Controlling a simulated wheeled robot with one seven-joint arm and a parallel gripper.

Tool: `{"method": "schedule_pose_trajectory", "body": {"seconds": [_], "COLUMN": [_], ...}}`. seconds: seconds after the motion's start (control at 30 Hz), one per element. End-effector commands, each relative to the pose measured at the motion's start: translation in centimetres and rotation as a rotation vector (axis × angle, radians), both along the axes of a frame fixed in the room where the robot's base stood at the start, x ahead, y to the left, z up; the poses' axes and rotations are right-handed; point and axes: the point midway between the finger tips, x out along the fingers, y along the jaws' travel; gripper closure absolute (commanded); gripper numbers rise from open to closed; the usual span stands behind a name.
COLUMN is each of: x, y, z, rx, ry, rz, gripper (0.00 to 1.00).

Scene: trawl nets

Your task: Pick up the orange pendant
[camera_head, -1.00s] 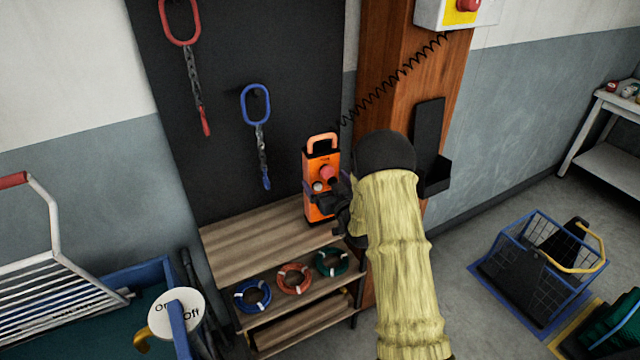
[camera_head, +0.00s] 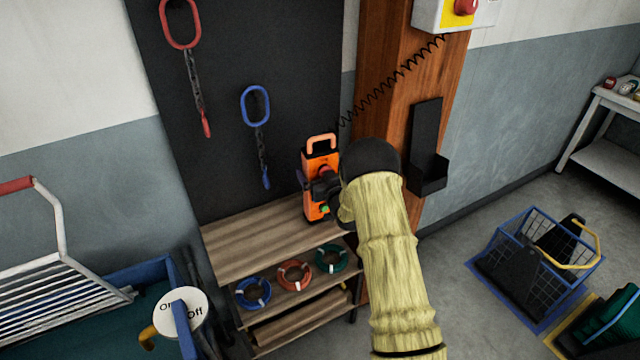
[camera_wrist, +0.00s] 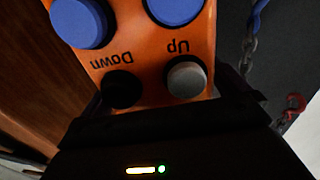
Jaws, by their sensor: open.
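The orange pendant (camera_head: 318,161) stands upright above the shelf by the wooden post, its handle at the top. My gripper (camera_head: 324,188) is in front of it and hides the middle of its face. In the wrist view the pendant (camera_wrist: 143,66) fills the upper middle, upside down, with blue buttons, a black and a grey button, and the words "Up" and "Down". My open gripper (camera_wrist: 168,103) has one finger near each side of the pendant. Whether they touch it I cannot tell.
A coiled cord (camera_head: 395,80) runs from near the pendant up to the switch box (camera_head: 441,14). A blue chain link (camera_head: 256,104) hangs left of the pendant. The wooden shelf (camera_head: 262,240) is below. A black holder (camera_head: 427,160) sits on the post at right.

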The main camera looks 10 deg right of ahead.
Motion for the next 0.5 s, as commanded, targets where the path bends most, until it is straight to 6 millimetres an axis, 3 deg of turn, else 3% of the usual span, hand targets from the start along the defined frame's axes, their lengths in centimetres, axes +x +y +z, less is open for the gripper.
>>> {"method": "schedule_pose_trajectory", "body": {"seconds": [0.43,0.5], "x": [-0.05,-0.05], "y": [-0.15,-0.17], "z": [-0.06,-0.05], "rx": [0.0,0.0], "ry": [0.001,0.001], "rz": [-0.002,-0.002], "gripper": [0.0,0.1]}}
